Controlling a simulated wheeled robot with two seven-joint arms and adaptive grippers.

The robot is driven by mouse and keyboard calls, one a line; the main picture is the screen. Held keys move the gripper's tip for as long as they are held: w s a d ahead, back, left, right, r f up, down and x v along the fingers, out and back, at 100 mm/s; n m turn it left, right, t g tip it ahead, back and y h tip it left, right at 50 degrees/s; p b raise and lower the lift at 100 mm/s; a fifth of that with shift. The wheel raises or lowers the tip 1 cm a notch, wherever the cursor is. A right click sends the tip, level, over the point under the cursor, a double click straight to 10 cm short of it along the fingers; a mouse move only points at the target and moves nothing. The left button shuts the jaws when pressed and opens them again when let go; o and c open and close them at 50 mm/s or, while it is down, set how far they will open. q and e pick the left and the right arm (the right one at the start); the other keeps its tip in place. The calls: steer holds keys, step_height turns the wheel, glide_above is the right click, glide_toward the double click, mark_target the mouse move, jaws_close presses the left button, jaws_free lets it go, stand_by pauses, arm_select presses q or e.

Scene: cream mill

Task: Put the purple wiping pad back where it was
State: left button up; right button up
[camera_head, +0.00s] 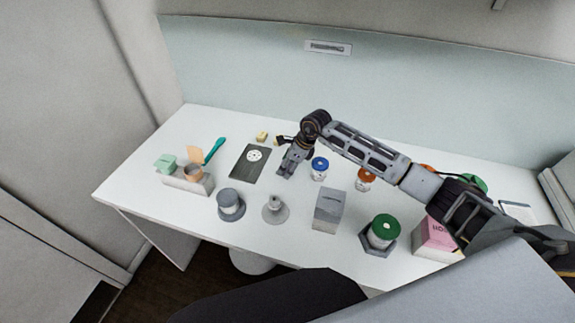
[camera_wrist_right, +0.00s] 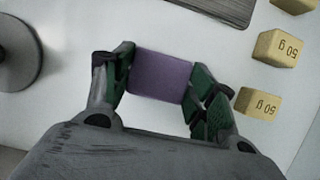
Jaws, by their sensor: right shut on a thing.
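The purple wiping pad (camera_wrist_right: 160,78) is between the fingers of my right gripper (camera_wrist_right: 156,84) in the right wrist view, with a finger pressed on each side. My right gripper (camera_head: 287,172) is over the table in the head view, just right of the dark board. The pad is hidden there behind the gripper. I cannot tell whether the pad touches the table. My left gripper is not in view.
The dark board (camera_head: 244,175) with a white disc lies left of the gripper. Yellow 50 g weights (camera_wrist_right: 277,48) sit close by. A blue-lidded jar (camera_head: 320,163) is right of it. A grey round-based stand (camera_head: 275,213) and a grey box (camera_head: 328,215) are nearer the front.

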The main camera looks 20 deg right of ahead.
steer(key=shift+f, duration=0.15)
steer(key=o, duration=0.9)
steer(key=shift+r, duration=0.2)
steer(key=b+v, duration=0.2)
steer(key=v, duration=1)
